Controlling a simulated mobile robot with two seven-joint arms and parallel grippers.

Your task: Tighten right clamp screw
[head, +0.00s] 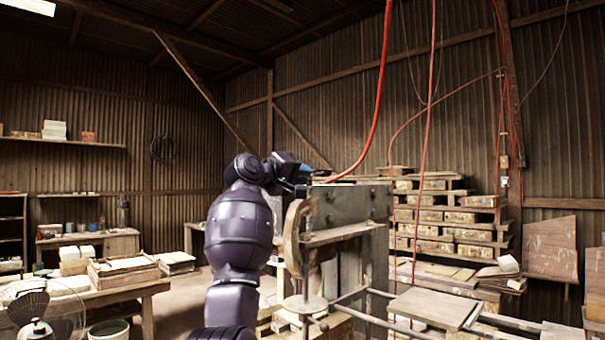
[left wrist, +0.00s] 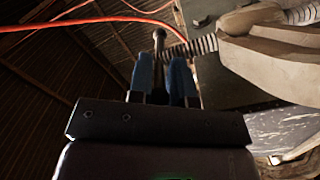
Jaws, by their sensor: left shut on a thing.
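The tile press (head: 350,205), a grey-green block with wooden parts, stands right of centre in the head view. My left gripper (head: 304,172) is at its upper left edge, with the arm bent over from the left. In the left wrist view, the blue fingertips of my left gripper (left wrist: 162,85) are shut around a dark bar (left wrist: 159,42) with a rounded end. A threaded clamp screw (left wrist: 204,44) runs right from beside that bar towards a pale worn clamp part (left wrist: 265,60). In the head view the screw is hidden by my gripper. My right gripper is not in view.
A red hose (head: 378,100) hangs down to the press top and passes close to my left gripper. A rack of stacked tiles (head: 445,215) stands behind the press. A workbench (head: 125,292) with trays is at left. A wooden board (head: 433,307) lies at front right.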

